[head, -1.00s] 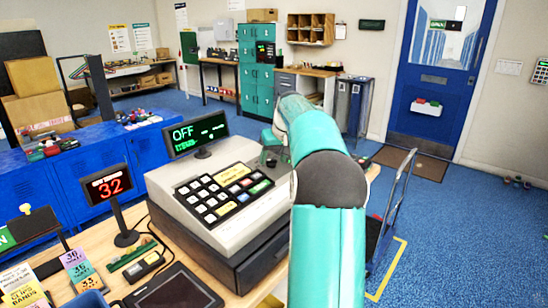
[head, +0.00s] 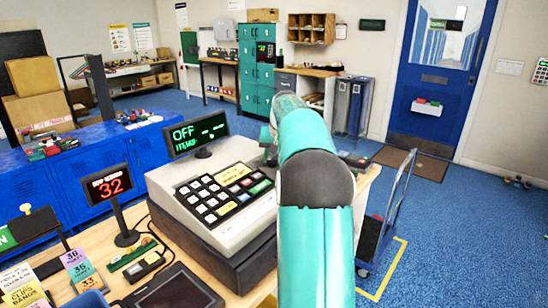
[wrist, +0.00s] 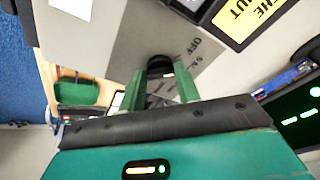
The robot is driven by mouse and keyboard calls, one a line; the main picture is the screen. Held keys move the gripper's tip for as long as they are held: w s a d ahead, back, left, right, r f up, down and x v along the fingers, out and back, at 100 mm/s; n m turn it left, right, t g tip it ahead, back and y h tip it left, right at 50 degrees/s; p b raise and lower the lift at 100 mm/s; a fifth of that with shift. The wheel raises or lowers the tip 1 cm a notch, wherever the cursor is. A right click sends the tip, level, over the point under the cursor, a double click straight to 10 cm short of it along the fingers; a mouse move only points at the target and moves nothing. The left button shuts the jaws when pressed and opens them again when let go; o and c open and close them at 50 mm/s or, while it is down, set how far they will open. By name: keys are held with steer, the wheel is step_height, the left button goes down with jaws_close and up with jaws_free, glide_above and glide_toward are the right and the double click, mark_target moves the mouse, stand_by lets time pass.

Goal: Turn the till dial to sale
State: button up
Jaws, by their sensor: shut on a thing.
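The till (head: 240,222) is a grey and white register with a keypad, standing on the wooden counter. Its display (head: 198,133) reads OFF in green. In the wrist view the till dial (wrist: 160,62) is a small black knob on a grey plate (wrist: 118,52), with the word OFF and part of another label, starting with S, beside it. My gripper (wrist: 160,73) has its two green fingers on either side of the knob, shut on it. In the head view my arm hides the dial and most of the gripper.
A red number display reading 32 (head: 108,187), a dark tablet (head: 176,290) and small cards (head: 78,265) stand left of the till on the counter. A hand trolley (head: 385,225) stands on the blue floor to the right. Blue cabinets (head: 75,172) are behind.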

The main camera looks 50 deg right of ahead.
steer(key=shift+w+a+r+m+g+h, duration=0.1)
steer(key=shift+m+g+h, duration=0.25)
steer(key=shift+m, duration=1.85)
steer(key=o, duration=1)
steer(key=v, duration=1.3)
steer(key=shift+r, duration=0.35)
